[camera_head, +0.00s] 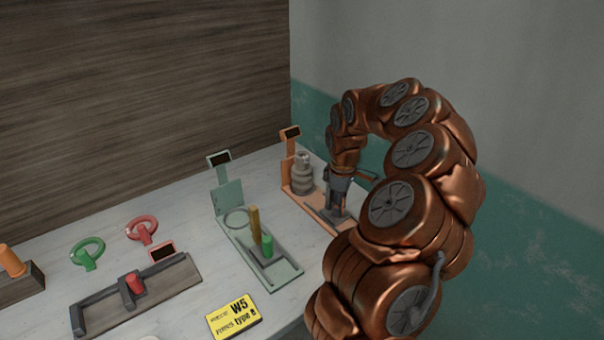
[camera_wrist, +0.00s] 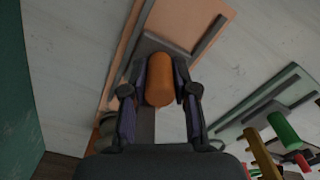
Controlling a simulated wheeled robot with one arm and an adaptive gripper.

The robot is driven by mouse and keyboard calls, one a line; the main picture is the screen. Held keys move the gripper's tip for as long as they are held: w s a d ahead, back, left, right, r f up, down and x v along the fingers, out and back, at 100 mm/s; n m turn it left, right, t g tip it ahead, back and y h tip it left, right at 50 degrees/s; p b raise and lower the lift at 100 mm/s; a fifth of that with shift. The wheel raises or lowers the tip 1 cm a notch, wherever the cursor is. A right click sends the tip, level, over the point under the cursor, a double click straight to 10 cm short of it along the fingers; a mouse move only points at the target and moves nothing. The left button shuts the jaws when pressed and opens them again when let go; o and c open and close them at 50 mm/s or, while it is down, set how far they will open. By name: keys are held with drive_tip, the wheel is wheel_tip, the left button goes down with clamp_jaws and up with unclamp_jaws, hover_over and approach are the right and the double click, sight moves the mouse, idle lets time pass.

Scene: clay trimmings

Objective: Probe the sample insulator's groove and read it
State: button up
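The ribbed grey-beige insulator (camera_head: 302,180) stands upright at the back end of an orange stand (camera_head: 334,228), below a small dark display (camera_head: 290,133). I cannot read any value on the display. My gripper (camera_head: 337,205) is low over the front part of this stand. In the wrist view, an orange knob (camera_wrist: 160,82) sits between the two fingers of my gripper (camera_wrist: 160,75). Both pads appear to touch its sides, so it looks shut on the knob. The knob is hidden in the head view. The insulator's groove and the probe tip contact are not clear.
A green stand (camera_head: 284,281) with ring, ochre post and green knob (camera_head: 267,246) is left of the orange one. A grey gauge (camera_head: 170,293) with red knob, green (camera_head: 87,252) and red (camera_head: 142,229) rings lie further left.

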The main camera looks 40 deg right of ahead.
sight(321, 205)
clamp_jaws()
drive_tip(key=shift+w, duration=0.1)
drive_tip(key=shift+w+p, duration=1.5)
drive_tip(key=shift+w, duration=2)
idle(1.1)
